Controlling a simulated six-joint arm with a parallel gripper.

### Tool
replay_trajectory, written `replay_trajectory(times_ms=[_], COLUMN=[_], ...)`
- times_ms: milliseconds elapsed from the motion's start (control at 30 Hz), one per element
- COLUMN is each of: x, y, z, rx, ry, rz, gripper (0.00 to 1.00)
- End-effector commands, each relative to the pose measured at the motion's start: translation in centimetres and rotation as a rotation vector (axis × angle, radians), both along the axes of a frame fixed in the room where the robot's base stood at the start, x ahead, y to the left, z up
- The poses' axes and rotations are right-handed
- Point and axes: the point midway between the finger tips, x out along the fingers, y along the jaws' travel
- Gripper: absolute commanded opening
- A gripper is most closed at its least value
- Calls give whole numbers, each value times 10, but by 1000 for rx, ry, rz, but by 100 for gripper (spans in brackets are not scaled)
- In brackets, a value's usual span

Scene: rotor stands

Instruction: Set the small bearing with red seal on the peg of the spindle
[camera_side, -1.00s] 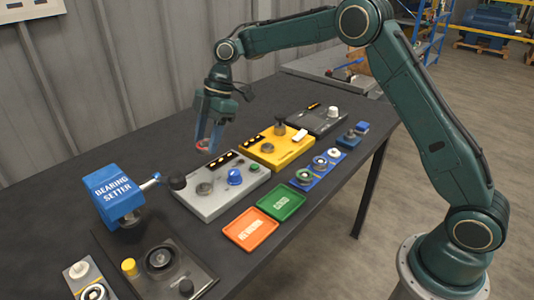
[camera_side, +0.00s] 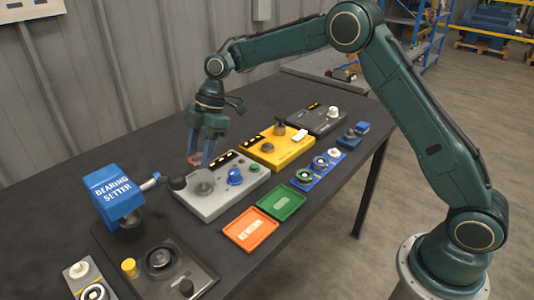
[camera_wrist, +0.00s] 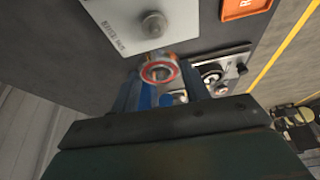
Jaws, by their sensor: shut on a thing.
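My gripper (camera_side: 203,158) is shut on the small bearing with red seal (camera_wrist: 159,71) and holds it in the air. In the wrist view the bearing is a metal ring with a red face and an open bore, between the blue fingertips (camera_wrist: 158,88). In the side view only a bit of the red seal (camera_side: 194,160) shows. Below is a light grey unit (camera_side: 226,198) with a round grey post (camera_side: 204,188) and a blue knob. A round post (camera_wrist: 153,24) on a grey plate also shows in the wrist view. I cannot read which unit is the spindle.
A yellow unit (camera_side: 276,150) is to the right. Orange (camera_side: 250,230) and green (camera_side: 282,201) trays lie in front. Bare table is behind the grey unit.

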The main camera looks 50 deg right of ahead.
Motion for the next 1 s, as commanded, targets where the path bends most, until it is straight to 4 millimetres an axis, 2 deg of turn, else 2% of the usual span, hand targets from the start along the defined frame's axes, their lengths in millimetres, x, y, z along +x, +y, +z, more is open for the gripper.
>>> replay_trajectory(times_ms=[400,1000], x=[0,0], y=[0,0], z=[-24,-27], rx=[0,0], ry=[0,-1], rz=[0,0], gripper=[21,21])
